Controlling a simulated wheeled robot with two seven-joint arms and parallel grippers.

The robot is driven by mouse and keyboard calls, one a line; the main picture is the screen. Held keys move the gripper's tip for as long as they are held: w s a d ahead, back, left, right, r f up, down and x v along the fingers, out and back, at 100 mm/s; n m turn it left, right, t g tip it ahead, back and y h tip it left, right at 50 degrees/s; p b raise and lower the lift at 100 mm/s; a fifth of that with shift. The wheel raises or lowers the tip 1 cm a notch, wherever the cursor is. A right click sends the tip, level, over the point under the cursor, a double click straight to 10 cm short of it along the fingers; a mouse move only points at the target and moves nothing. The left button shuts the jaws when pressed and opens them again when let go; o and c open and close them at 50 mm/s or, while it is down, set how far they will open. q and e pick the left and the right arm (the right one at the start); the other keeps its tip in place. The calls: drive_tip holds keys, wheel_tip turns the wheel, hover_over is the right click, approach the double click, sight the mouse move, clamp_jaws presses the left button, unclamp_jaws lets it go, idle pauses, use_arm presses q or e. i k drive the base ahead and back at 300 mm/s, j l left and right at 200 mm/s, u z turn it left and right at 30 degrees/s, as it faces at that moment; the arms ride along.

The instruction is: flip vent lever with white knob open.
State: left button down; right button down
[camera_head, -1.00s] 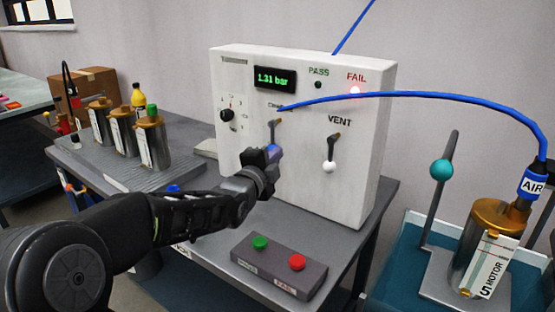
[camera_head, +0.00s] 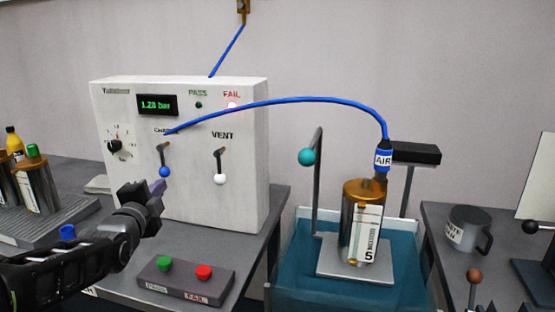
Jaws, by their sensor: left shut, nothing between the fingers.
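The vent lever with a white knob (camera_head: 220,179) is on the front of the white test box (camera_head: 245,130), below the VENT label. Its knob hangs down. To its left is a second lever with a blue knob (camera_head: 165,172), also hanging down. My left gripper (camera_head: 155,190) is shut and empty, in front of the box, just below and left of the blue knob. I cannot tell whether it touches the box. My right gripper is not in view.
A button block (camera_head: 187,281) with green and red buttons lies on the table below the box. A blue hose (camera_head: 300,101) arches from the box to a canister (camera_head: 361,220) on a stand in a teal tray (camera_head: 285,280). A grey mug (camera_head: 467,229) stands at the right.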

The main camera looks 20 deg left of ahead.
sight(219, 168)
drive_tip(key=k+l, duration=0.2)
drive_tip(key=k, duration=0.3)
drive_tip(key=k+l, duration=0.15)
drive_tip(key=k, duration=0.3)
